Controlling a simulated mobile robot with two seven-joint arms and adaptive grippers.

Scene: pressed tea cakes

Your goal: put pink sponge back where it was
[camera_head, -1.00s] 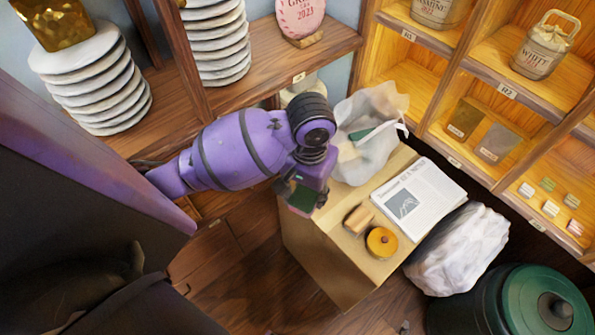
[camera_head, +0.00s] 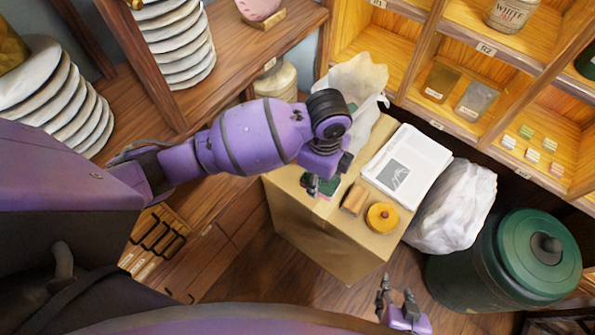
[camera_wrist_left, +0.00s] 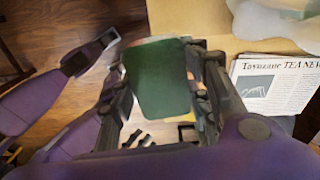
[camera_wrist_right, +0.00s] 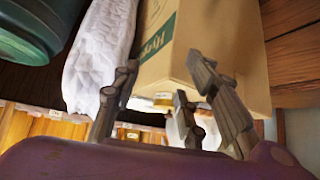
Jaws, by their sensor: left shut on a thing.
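The pink sponge (camera_head: 329,186) shows mostly its dark green pad in the head view, with a little pink below. My left gripper (camera_head: 321,184) is shut on it, over the left edge of the cardboard box top (camera_head: 283,181). I cannot tell whether the sponge touches the box. In the left wrist view the green pad (camera_wrist_left: 160,78) faces the camera between the fingers and hides most of the pink. My right gripper (camera_head: 397,296) is open and empty, low at the bottom of the head view; its fingers (camera_wrist_right: 160,92) stand apart in the right wrist view.
A white sack (camera_head: 455,207) and green bin (camera_head: 518,262) stand to the right. Shelves line the back; plates (camera_head: 180,45) are stacked left.

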